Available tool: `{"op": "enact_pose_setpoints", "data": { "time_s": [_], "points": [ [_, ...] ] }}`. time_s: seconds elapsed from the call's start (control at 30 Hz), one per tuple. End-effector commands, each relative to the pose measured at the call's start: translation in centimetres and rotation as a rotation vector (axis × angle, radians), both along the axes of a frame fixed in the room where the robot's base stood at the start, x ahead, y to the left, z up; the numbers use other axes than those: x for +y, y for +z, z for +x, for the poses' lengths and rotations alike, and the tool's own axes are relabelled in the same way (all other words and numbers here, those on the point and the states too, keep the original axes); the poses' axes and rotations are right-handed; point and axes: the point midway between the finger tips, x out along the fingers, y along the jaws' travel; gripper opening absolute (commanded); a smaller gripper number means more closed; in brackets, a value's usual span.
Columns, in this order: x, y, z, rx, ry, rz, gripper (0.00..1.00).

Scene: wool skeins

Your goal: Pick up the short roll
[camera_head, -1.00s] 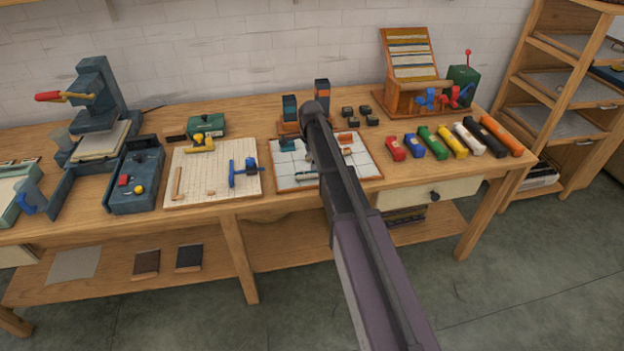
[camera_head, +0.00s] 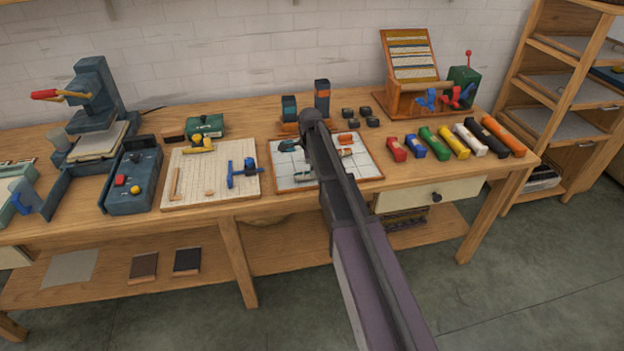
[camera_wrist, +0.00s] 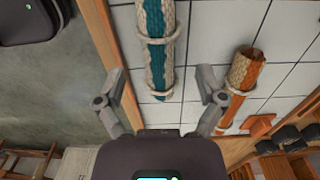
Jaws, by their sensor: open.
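Two rolls lie on the white tiled board (camera_head: 366,171). In the wrist view, the teal and cream roll (camera_wrist: 155,60) runs out of the top edge, so its full length is not shown. The orange and cream roll (camera_wrist: 243,75) lies to its right and looks shorter. My gripper (camera_wrist: 160,76) is open. Its fingers are spread to either side of the teal roll, and no roll is held. The orange roll lies outside the right finger. In the head view my arm hides much of the board and my gripper.
A small orange block (camera_wrist: 262,124) and dark blocks (camera_wrist: 290,137) lie near the orange roll. Coloured rolls, including a red one (camera_head: 397,149), line the bench's right side. A pegged board (camera_head: 212,187) lies left. Open floor (camera_wrist: 60,95) shows beyond the bench edge.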

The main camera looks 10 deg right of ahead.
Motion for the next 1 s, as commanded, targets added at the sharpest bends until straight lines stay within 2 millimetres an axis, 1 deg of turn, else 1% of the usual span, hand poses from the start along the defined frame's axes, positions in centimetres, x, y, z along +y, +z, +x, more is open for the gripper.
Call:
{"op": "enact_pose_setpoints", "data": {
  "time_s": [0.03, 0.1, 0.33, 1.0],
  "points": [
    [0.0, -0.8, 0.0, 0.0, 0.0, 0.0, 0.89],
    [0.1, -1.4, 0.0, 0.0, 0.0, 0.0, 0.89],
    [0.1, -2.6, 0.0, 0.0, 0.0, 0.0, 0.89],
    [0.0, -2.8, 0.0, 0.0, 0.0, 0.0, 0.89]
  ]
}}
